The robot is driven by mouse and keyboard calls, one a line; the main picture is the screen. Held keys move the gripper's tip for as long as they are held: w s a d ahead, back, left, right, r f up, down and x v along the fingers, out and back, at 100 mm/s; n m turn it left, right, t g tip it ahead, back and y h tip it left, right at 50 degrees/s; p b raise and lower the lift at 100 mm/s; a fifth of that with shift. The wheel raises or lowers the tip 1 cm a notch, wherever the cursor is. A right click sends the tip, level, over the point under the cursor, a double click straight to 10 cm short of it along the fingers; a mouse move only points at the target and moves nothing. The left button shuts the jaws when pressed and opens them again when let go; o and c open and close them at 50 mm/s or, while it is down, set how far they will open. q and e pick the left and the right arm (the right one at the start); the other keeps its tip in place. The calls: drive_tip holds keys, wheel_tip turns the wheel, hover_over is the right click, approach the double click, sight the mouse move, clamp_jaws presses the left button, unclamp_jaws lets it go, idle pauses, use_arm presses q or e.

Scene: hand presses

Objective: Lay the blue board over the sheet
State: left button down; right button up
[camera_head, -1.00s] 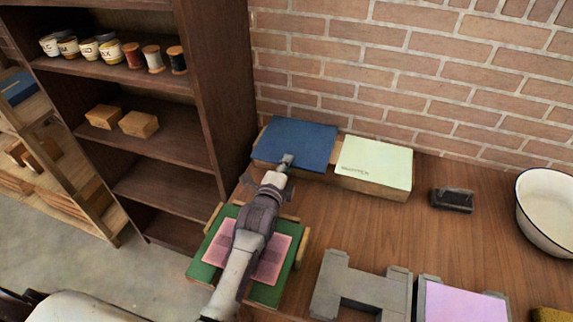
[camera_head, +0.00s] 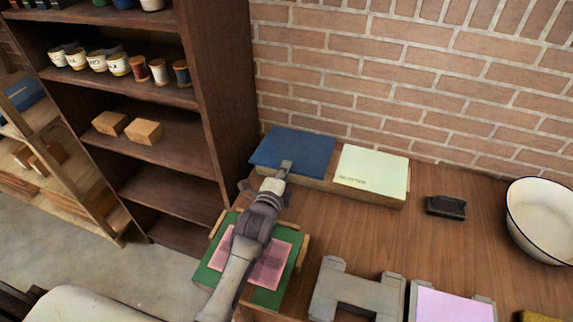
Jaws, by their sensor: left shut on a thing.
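The blue board (camera_head: 294,150) lies flat on a wooden block at the back of the table, against the brick wall. My left gripper (camera_head: 284,168) is at the front edge of the blue board, its fingers shut on that edge. A pink sheet (camera_head: 272,262) with dark print lies on a green board (camera_head: 213,272) with wooden side strips at the table's front left. My left arm passes over the sheet and hides its middle. My right gripper is not in view.
A pale green board (camera_head: 372,168) lies right of the blue one. A grey press frame (camera_head: 355,291), a lilac sheet (camera_head: 452,306), a dark block (camera_head: 446,206) and a white basin (camera_head: 545,220) stand rightward. A shelf (camera_head: 222,90) rises at left. The table's middle is clear.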

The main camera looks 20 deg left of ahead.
use_arm(q)
drive_tip(key=s+p, duration=0.2)
drive_tip(key=s, duration=0.4)
drive_tip(key=s+r+p, duration=0.1)
drive_tip(key=s+p, duration=0.2)
drive_tip(key=s, duration=0.4)
drive_tip(key=s+r+p, duration=0.1)
drive_tip(key=s+p, duration=0.1)
drive_tip(key=s, duration=0.4)
drive_tip(key=shift+s+a+r+p, duration=0.15)
drive_tip(key=shift+s+p, duration=0.05)
drive_tip(key=shift+p, duration=0.15)
drive_tip(key=shift+s+r, duration=0.1)
drive_tip(key=shift+s, duration=0.35)
